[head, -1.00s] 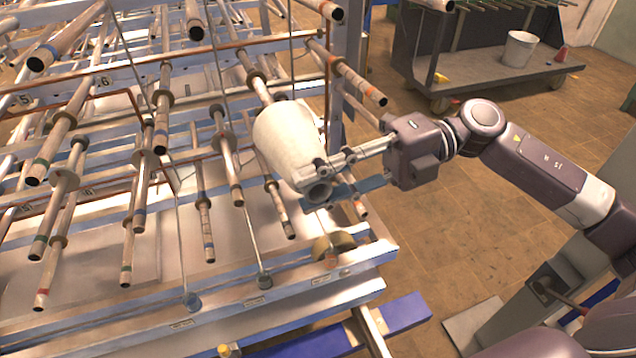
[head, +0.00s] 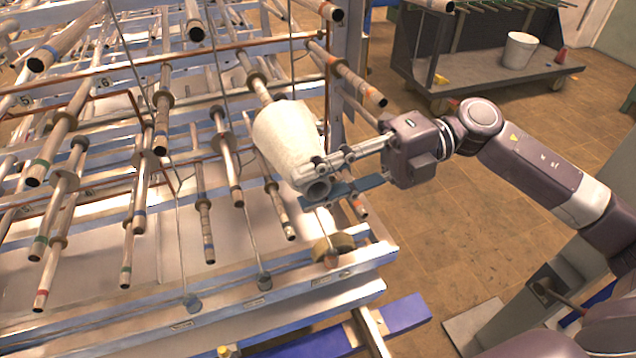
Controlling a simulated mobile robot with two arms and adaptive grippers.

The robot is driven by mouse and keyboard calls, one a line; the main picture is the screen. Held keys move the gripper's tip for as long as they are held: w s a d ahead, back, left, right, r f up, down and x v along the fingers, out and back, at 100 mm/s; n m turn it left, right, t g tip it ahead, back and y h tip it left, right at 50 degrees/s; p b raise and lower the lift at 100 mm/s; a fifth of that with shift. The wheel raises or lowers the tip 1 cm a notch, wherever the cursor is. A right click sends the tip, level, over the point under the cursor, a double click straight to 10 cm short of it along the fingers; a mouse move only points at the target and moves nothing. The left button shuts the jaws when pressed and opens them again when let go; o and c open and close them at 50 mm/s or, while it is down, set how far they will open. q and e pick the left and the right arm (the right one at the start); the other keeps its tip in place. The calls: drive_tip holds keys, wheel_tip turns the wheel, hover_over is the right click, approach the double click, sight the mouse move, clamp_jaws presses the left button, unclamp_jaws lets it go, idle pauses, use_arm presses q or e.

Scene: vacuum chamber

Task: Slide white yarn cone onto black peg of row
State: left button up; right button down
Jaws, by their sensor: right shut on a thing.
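The white yarn cone (head: 286,137) is in the right half of the rack, tilted, with its wide part up and left and its narrow grey end (head: 317,190) facing down and right. A peg (head: 248,66) with a round collar runs from the upper left to the cone's far end and goes out of sight there. The cone lines up with it; how far the peg reaches inside is hidden. My right gripper (head: 322,178) is shut on the cone near its narrow end, from the right. My left gripper is not in view.
Several bare pegs with collars stick out of the rack left of the cone. A peg (head: 352,78) stands close above my right gripper. A brown roll (head: 333,244) sits below, on the rack's lower rail (head: 300,290). A cart with a white bucket (head: 519,50) stands behind.

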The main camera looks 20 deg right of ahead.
drive_tip(key=shift+w+a+f+p, duration=0.1)
drive_tip(key=shift+w+p, duration=0.3)
drive_tip(key=shift+w, duration=1.8)
idle(0.5)
drive_tip(key=shift+w, duration=0.1)
drive_tip(key=shift+w+a+f, duration=0.1)
drive_tip(key=shift+w+f, duration=0.05)
drive_tip(key=shift+w, duration=1.05)
drive_tip(key=shift+w+f, duration=0.1)
drive_tip(key=shift+w, duration=1.1)
drive_tip(key=shift+b, duration=0.35)
drive_tip(key=shift+w, duration=0.15)
